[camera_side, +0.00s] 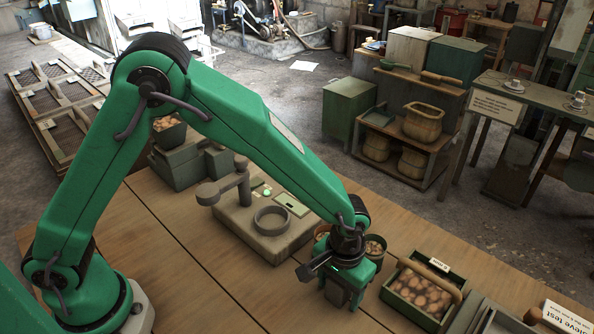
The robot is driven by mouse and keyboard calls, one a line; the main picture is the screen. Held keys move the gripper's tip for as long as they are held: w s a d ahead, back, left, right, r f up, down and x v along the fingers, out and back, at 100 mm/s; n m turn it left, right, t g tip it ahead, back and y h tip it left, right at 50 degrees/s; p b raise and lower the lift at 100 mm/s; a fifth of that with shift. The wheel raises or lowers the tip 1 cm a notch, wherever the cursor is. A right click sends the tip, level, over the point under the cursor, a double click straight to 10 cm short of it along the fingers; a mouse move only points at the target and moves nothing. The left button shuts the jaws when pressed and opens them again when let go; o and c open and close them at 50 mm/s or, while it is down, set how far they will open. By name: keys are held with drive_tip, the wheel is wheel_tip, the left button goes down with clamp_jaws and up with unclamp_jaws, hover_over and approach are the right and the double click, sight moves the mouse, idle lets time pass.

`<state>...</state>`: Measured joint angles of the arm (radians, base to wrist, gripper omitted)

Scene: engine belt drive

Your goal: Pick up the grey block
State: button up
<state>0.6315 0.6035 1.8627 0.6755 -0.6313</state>
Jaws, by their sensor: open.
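My gripper (343,297) is at the end of my green arm, low over the wooden table, right of centre. Its dark jaws point down and are open. I cannot make out a separate grey block for certain; the gripper's green and dark housing hides the table directly under and behind it. A grey blocky device (262,238) with a round ring on top and an upright post sits on the table to the left of the gripper, apart from it.
A green tray (392,304) of brown lumps with a handle lies right of my gripper. A small pot (375,247) stands close behind it. A grey-green box (177,168) stands at the table's back left. The wooden table (190,270) is clear at front left.

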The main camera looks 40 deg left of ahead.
drive_tip(key=shift+c, duration=0.2)
drive_tip(key=c, duration=1.1)
drive_tip(key=shift+r, duration=0.1)
drive_tip(key=shift+r, duration=0.8)
wheel_tip(320, 180, up, 2)
drive_tip(key=shift+r, duration=0.25)
drive_tip(key=s+d+r, duration=0.4)
drive_tip(key=s+r, duration=0.2)
drive_tip(key=s, duration=0.4)
drive_tip(key=shift+s+d+r, duration=0.25)
drive_tip(key=shift+s+r, duration=0.15)
drive_tip(key=shift+w+a, duration=0.1)
drive_tip(key=shift+w, duration=0.05)
